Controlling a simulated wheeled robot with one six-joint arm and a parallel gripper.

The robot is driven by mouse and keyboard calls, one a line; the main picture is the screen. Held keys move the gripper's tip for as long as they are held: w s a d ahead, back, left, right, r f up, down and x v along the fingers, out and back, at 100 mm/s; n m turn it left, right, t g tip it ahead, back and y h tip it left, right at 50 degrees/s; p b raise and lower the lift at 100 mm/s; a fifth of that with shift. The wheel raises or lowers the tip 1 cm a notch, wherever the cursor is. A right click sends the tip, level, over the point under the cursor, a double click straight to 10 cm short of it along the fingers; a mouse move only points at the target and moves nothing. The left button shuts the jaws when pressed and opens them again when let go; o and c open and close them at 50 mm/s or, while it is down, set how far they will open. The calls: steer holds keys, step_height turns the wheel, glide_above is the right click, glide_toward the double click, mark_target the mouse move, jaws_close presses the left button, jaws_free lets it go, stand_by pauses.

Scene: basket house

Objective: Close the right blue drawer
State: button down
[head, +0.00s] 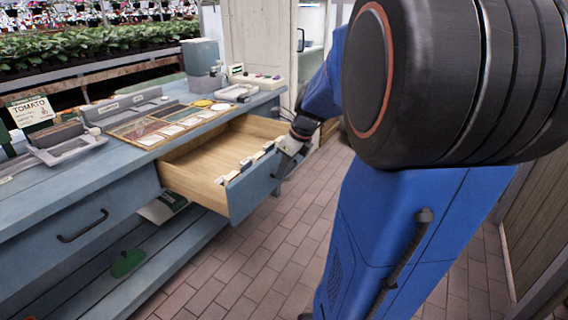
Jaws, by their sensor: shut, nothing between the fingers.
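The right blue drawer (252,187) stands pulled out from the blue workbench (115,180). Its wooden inside shows and looks mostly empty, with several small white tags along the top of its front panel. My gripper (287,150) is at the outer face of the drawer front, near its far right end. Its fingers are shut with nothing between them. It looks close to or touching the panel; I cannot tell which. The drawer's handle is mostly hidden from this side. The left blue drawer (80,236) is shut, with a dark handle.
The bench top holds a divided seed tray (160,124), grey trays, a grey container (200,56) and a tomato sign (31,111). A lower shelf (150,262) runs beneath. Brick floor (270,250) is clear in front of the drawer. A wooden panel (540,190) stands at right.

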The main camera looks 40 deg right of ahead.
mark_target(268, 175)
steer(key=shift+w+a+f, duration=0.3)
steer(key=shift+w+f, duration=0.35)
steer(key=shift+w, duration=0.2)
steer(key=shift+w+a+f, duration=0.3)
steer(key=shift+w+f, duration=0.35)
steer(key=shift+w, duration=0.25)
steer(key=shift+w+a+f, duration=0.3)
steer(key=shift+w+f, duration=0.35)
steer(key=shift+w, duration=0.2)
steer(key=w+a, duration=0.3)
steer(key=w, duration=0.6)
steer(key=w+a, duration=0.3)
steer(key=w, duration=0.6)
steer(key=w+a, duration=0.4)
steer(key=w, duration=0.6)
steer(key=shift+a, duration=0.1)
steer(key=shift+s, duration=0.1)
